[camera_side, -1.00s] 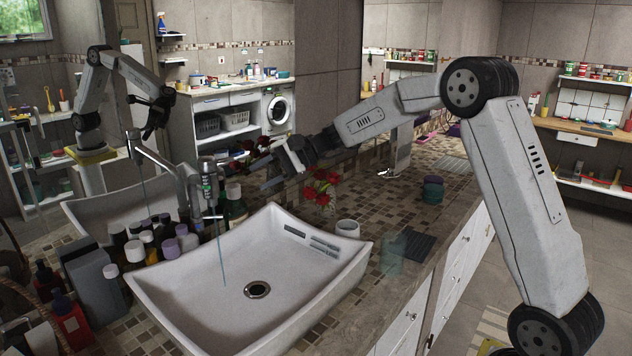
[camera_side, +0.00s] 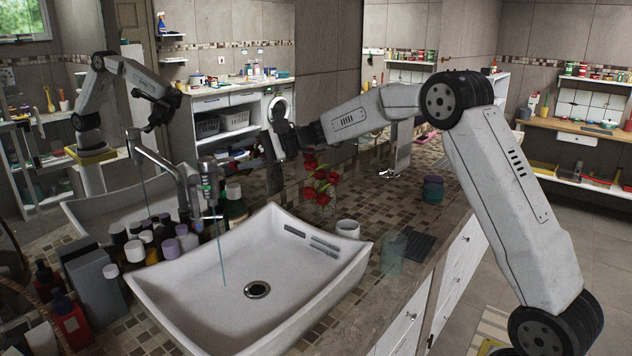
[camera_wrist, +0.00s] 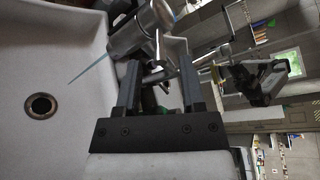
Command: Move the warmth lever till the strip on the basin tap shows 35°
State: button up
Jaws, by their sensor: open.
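The basin tap (camera_side: 190,182) is chrome and stands behind the white basin (camera_side: 165,300), with a thin blue stream falling from it. A small strip with green on it (camera_side: 207,186) is on the tap body; its reading is too small to make out. A thin metal lever (camera_side: 212,217) shows below the strip. My gripper (camera_side: 268,143) is right of the tap and higher, apart from it. In the wrist view my gripper (camera_wrist: 158,62) is open and empty. The tap (camera_wrist: 138,32) and a thin rod appear beyond and between its fingers; contact is not visible.
Several bottles (camera_side: 160,240) crowd the counter left of the tap. Red flowers (camera_side: 320,182) and a white cup (camera_side: 347,228) stand right of the basin. A mirror behind reflects my arm (camera_side: 100,85). The counter's right part has free room.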

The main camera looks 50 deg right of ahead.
aim_at(228, 159)
jog(key=shift+x, duration=1.95)
grip_shut()
